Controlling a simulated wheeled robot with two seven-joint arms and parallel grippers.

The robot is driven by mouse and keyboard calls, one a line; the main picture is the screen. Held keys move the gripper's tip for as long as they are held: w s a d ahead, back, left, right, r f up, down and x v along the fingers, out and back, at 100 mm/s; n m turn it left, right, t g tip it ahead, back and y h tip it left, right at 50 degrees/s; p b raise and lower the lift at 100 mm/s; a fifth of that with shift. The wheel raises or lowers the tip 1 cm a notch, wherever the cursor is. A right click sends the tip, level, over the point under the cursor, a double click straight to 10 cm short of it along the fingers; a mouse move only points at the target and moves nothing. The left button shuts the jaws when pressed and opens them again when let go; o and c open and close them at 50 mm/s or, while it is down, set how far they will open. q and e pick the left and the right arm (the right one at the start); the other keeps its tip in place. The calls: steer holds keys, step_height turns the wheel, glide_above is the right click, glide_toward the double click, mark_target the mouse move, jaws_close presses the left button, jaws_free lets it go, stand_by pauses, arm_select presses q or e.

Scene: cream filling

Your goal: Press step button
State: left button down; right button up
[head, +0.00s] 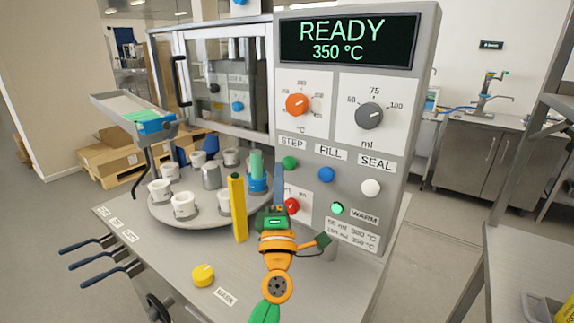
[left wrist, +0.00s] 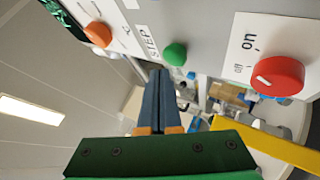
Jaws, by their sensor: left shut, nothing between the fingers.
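The green step button (head: 289,162) sits under the STEP label on the machine's front panel. It also shows in the left wrist view (left wrist: 175,54), next to the label. My left gripper (head: 279,170) is in front of the panel, just below and left of the button in the head view. Its blue fingers are shut with nothing between them. In the left wrist view the fingertips (left wrist: 158,74) point toward the panel, close to the button; I cannot tell whether they touch. My right gripper is not in view.
A yellow post (head: 238,208) stands left of my left gripper. A round turntable (head: 190,219) with several white cups is behind it. The red on/off knob (head: 292,206), blue FILL button (head: 326,174) and white SEAL button (head: 371,187) are nearby. The display reads READY, 350 °C.

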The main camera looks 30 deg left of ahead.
arm_select(q)
steer(key=shift+w, duration=0.1)
stand_by(0.7)
steer(key=shift+w, duration=0.35)
